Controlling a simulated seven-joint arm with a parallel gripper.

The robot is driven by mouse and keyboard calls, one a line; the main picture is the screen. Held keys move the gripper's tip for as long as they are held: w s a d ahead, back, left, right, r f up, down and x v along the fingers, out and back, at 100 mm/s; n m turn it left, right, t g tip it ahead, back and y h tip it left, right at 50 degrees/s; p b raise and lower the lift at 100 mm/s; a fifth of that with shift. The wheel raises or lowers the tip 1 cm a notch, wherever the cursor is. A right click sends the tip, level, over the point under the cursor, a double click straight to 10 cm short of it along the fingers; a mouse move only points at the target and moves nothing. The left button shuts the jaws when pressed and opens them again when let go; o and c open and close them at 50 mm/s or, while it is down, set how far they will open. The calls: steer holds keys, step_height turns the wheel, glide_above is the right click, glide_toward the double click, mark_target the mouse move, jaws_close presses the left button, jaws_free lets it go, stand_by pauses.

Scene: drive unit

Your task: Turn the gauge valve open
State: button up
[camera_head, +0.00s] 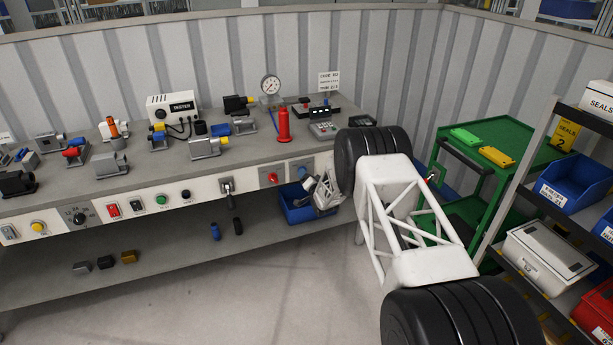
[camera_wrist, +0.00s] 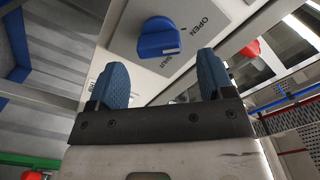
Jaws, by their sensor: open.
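The blue valve knob (camera_wrist: 158,38) sits on a pale panel in the wrist view, with the word OPEN to its upper right and SHUT just below it. I cannot tell clearly which word it points at. It shows small on the bench's front panel in the head view (camera_head: 299,172). My gripper (camera_wrist: 163,72) is open and empty, its two blue fingertips apart, below the knob in the picture and not around it. In the head view my gripper (camera_head: 325,190) is just right of and below the knob. The round pressure gauge (camera_head: 270,86) stands on the bench.
A red knob (camera_head: 272,177) is left of the blue one on the same panel. A lever switch (camera_head: 227,187) is further left. A blue bin (camera_head: 297,207) is below and behind my gripper. A green cart (camera_head: 490,150) and shelf rack stand at the right.

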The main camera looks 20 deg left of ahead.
steer(key=shift+v, duration=2.25)
steer(key=shift+w+r, duration=0.1)
